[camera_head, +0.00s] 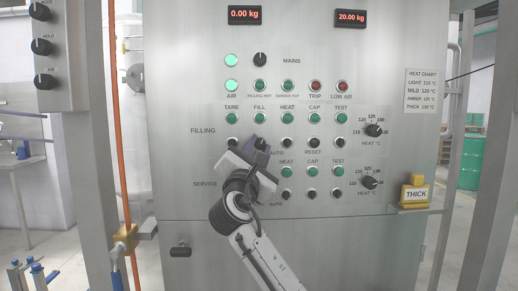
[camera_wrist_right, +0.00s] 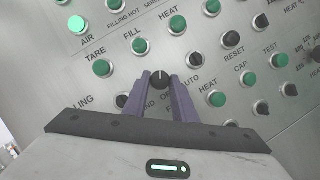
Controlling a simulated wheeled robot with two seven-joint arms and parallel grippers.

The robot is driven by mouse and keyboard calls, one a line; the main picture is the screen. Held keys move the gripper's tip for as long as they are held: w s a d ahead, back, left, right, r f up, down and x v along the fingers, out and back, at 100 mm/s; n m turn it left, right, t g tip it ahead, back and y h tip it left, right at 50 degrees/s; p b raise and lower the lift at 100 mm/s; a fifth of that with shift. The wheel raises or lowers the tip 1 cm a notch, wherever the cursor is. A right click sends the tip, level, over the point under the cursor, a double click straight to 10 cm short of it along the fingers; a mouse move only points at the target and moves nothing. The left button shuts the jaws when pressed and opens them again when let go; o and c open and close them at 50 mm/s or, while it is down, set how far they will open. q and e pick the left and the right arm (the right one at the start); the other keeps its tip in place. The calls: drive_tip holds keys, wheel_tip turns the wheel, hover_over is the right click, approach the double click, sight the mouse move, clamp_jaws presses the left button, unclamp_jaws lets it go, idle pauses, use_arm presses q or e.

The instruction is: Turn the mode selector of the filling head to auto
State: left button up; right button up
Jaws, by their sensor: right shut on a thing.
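The filling mode selector (camera_wrist_right: 161,76) is a black knob in the filling row of the steel panel (camera_head: 190,100). My right gripper (camera_wrist_right: 161,88) has its two purple fingers shut on either side of this knob. The knob's white mark points roughly up in the wrist view, between the fingers. The "AUTO" label is just right of the knob; other labels below it are partly hidden by the fingers. In the head view my right gripper (camera_head: 257,146) reaches the panel from below and covers part of the knob's surroundings. My left gripper is not in view.
Green buttons (camera_head: 260,118) sit above the selector, and a black reset knob (camera_head: 313,143) is to its right. Two heat dials (camera_head: 374,130) are further right. A grey post with an orange hose (camera_head: 119,120) is at left.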

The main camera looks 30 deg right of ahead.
drive_tip(key=shift+w+a+m+g, duration=0.1)
drive_tip(key=shift+m+g, duration=0.6)
drive_tip(key=shift+m, duration=0.7)
drive_tip(key=o, duration=1)
drive_tip(key=shift+o, duration=0.2)
drive_tip(key=b+v, duration=0.1)
drive_tip(key=v, duration=0.9)
drive_tip(key=shift+a+f, duration=0.1)
